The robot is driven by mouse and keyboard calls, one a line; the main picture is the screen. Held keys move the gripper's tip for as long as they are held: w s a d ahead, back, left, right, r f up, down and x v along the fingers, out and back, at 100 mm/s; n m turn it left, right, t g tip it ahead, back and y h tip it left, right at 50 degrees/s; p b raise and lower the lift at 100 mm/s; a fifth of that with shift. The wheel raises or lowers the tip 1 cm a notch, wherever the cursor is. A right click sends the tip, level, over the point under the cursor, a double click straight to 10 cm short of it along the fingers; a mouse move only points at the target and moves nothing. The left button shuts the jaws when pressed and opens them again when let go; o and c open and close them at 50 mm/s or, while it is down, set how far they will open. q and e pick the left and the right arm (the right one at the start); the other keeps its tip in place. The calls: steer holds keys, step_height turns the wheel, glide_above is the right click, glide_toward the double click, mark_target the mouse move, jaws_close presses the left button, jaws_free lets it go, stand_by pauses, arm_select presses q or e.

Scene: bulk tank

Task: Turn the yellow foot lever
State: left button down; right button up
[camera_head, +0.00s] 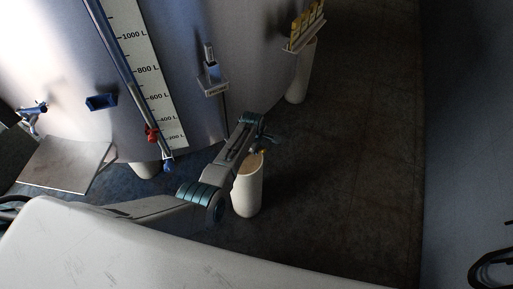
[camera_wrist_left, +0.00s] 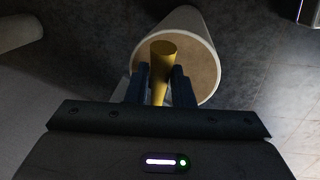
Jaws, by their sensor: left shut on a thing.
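The yellow foot lever (camera_wrist_left: 162,60) shows in the left wrist view as a short yellow bar in front of the round end of a pale cylindrical tank foot. My left gripper (camera_wrist_left: 160,85) has its two dark fingers on either side of the lever and is shut on it. In the head view the left gripper (camera_head: 262,140) is at the top of the pale foot (camera_head: 247,190); the arm and gripper hide most of the lever there, and only a small yellow bit shows. My right gripper is in neither view.
The steel tank (camera_head: 200,40) with a litre scale (camera_head: 145,70) stands behind. Another pale foot (camera_head: 299,80) is further back, below a holder with yellow items (camera_head: 306,27). A metal plate (camera_head: 68,163) is at left. Dark floor (camera_head: 350,170) is clear at right, up to a wall.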

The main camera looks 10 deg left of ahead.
arm_select(q)
steer(key=c, duration=1.3)
jaws_free()
steer(key=shift+o, duration=0.2)
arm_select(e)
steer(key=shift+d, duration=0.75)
arm_select(q)
steer(key=shift+r, duration=0.1)
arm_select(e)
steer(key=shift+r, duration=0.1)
arm_select(q)
step_height(320, 180, up, 10)
steer(key=s, duration=0.2)
steer(key=shift+a+r, duration=0.25)
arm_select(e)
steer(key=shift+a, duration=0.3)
arm_select(q)
steer(key=shift+f, duration=0.15)
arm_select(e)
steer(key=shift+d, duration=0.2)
